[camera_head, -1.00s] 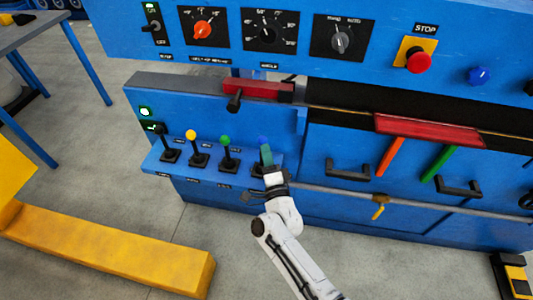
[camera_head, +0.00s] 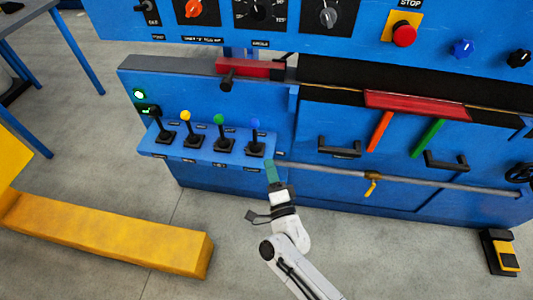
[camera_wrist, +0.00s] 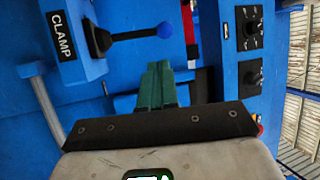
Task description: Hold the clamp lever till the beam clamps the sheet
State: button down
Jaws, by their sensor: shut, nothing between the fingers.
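The clamp lever (camera_head: 254,140) is a black stick with a blue ball knob, the rightmost in the row on the blue ledge. In the wrist view its blue knob (camera_wrist: 164,30) lies beyond my fingertips, with the CLAMP label (camera_wrist: 61,36) beside its base. My gripper (camera_head: 270,170) has green fingers, shut and empty, just in front of and below the lever, apart from it. The closed fingers also show in the wrist view (camera_wrist: 157,83). I cannot clearly make out the beam or the sheet in the dark slot (camera_head: 330,75).
Levers with green (camera_head: 218,132), yellow (camera_head: 186,130) and black (camera_head: 162,130) knobs stand to the left. A grey rail (camera_head: 430,184) with a yellow tap-like part (camera_head: 371,186) runs at the right. A yellow floor barrier (camera_head: 110,235) lies left; a pedal (camera_head: 501,252) stands right.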

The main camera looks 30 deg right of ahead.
jog(key=shift+v, duration=0.95)
